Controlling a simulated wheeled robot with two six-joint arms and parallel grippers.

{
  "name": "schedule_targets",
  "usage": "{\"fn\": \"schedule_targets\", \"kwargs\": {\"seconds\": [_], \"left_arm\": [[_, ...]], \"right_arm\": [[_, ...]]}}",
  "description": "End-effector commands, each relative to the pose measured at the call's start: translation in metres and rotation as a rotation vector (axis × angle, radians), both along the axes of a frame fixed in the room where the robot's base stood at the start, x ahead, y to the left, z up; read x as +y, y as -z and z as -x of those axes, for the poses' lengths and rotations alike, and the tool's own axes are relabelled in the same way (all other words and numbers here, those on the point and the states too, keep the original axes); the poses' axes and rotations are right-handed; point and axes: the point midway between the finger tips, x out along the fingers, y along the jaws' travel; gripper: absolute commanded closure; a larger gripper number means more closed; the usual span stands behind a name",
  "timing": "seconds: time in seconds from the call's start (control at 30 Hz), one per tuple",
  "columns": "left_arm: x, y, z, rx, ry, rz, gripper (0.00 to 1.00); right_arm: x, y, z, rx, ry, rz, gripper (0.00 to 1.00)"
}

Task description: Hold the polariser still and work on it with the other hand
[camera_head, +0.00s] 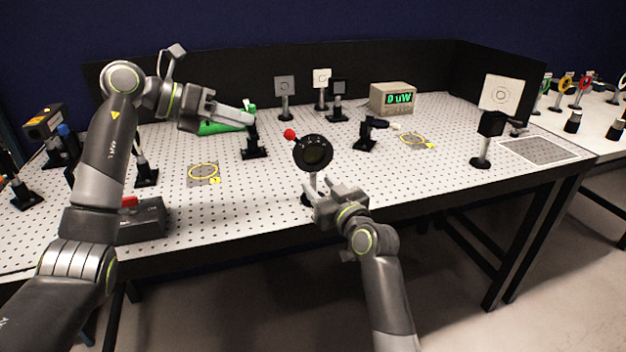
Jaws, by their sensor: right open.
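The polariser (313,153) is a black round mount with a dark centre, a red-tipped lever at its upper left and a silver post. It stands upright near the front middle of the table. My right gripper (319,190) is open at the post, below the round mount; whether it touches the post I cannot tell. My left gripper (250,117) is farther back and to the left, apart from the polariser, in front of a green object and by a small black post mount. Whether its fingers are open or shut is unclear.
The perforated table (262,208) has black back walls. A power meter (391,98) reads "0 uW" at the back. Plates on posts stand behind, a white card (501,93) at the right. A dark box (141,222) sits front left. Yellow-ringed patches lie left and right of the polariser.

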Motion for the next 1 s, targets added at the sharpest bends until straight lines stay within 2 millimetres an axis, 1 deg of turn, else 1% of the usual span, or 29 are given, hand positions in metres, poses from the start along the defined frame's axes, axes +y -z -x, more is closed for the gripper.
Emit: {"fn": "schedule_targets", "kwargs": {"seconds": [0.1,0.3,0.5,0.77,1.0], "left_arm": [[0.000,0.000,0.000,0.000,0.000,0.000,0.64],[0.000,0.000,0.000,0.000,0.000,0.000,0.64],[0.000,0.000,0.000,0.000,0.000,0.000,0.64],[0.000,0.000,0.000,0.000,0.000,0.000,0.64],[0.000,0.000,0.000,0.000,0.000,0.000,0.64]], "right_arm": [[0.008,0.000,-0.014,0.000,-0.001,0.001,0.58],[0.016,0.000,-0.029,-0.001,0.000,0.000,0.58],[0.019,0.000,-0.035,0.000,0.000,0.000,0.58],[0.019,0.000,-0.035,0.000,0.001,-0.001,0.58],[0.019,0.000,-0.035,0.000,0.000,-0.001,0.90]]}}
